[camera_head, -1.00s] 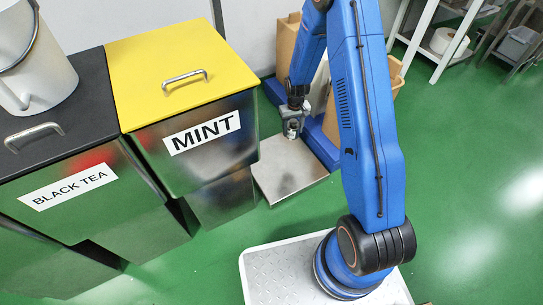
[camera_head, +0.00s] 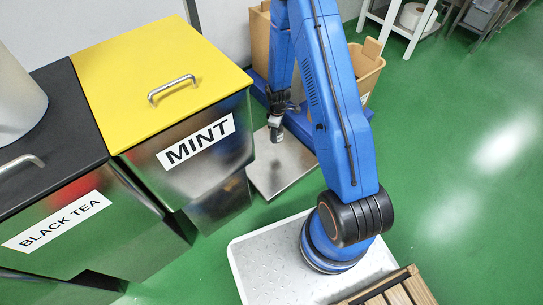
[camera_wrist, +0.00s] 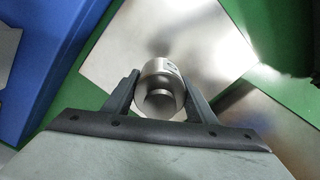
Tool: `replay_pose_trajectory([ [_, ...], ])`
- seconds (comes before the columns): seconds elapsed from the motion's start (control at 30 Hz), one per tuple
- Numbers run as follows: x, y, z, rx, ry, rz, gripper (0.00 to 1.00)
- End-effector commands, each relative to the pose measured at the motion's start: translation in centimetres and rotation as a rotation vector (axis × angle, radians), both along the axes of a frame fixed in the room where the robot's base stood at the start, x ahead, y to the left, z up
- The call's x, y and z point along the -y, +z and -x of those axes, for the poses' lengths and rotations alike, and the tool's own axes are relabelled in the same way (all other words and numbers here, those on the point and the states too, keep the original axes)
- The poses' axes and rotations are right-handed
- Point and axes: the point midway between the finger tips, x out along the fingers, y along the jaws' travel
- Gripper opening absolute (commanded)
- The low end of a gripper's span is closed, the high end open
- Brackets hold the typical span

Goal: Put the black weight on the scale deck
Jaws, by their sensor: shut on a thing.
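My gripper (camera_wrist: 160,98) is shut on a short cylindrical weight (camera_wrist: 158,72), which looks silver-grey rather than black in the wrist view. In the head view my gripper (camera_head: 276,128) hangs over the back-left part of the scale deck (camera_head: 284,172), a flat square metal plate low beside the mint bin. The deck also shows as a metal plate behind the weight in the wrist view (camera_wrist: 190,30). I cannot tell whether the weight touches the deck.
The steel mint bin (camera_head: 180,110) with a yellow lid stands left of the deck. A black tea bin (camera_head: 60,215) is beside it. Cardboard boxes (camera_head: 362,72) stand behind my arm. A slatted wooden thing (camera_head: 395,292) is at bottom right. Green floor is open at right.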

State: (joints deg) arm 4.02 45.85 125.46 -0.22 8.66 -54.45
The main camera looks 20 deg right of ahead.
Motion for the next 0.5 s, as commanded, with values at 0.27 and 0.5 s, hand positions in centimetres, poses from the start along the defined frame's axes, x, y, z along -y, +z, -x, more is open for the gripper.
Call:
replay_pose_trajectory([
  [0.27,0.8,-1.6,2.0,0.000,0.225,0.000,0.00],
  [0.5,1.2,-2.3,2.8,0.001,0.322,0.000,0.00],
])
